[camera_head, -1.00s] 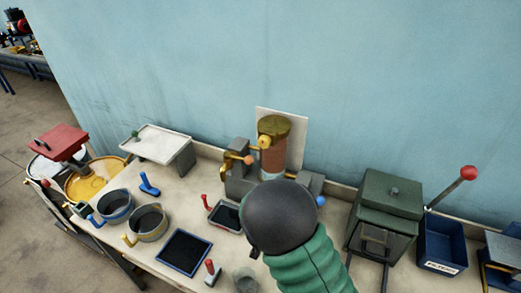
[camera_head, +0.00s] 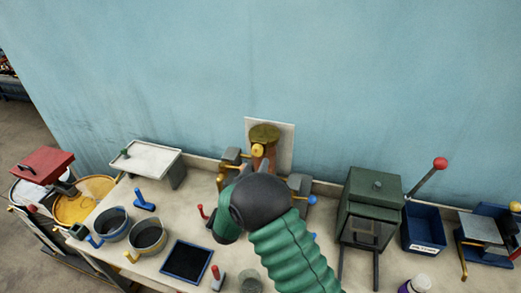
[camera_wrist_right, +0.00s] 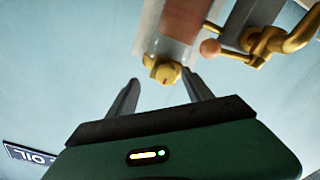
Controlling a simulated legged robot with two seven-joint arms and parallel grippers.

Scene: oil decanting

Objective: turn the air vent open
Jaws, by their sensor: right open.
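In the right wrist view the knob (camera_wrist_right: 163,70) has a red mark and sits below a clear section of the cylinder. My right gripper (camera_wrist_right: 161,84) is open and empty. Its two grey fingers point up at the knob, one on each side, with gaps visible; whether the knob is between the tips in depth is unclear. In the head view my right wrist hides the fingers and the cylinder's lower part. My left gripper is not in view.
A brass pipe with an orange ball handle (camera_wrist_right: 210,47) is close to the right finger. A dark green box (camera_head: 372,203) and blue bin (camera_head: 424,228) stand right. Two pots (camera_head: 147,237), a dark tray (camera_head: 187,260) and a white stand (camera_head: 152,160) are left.

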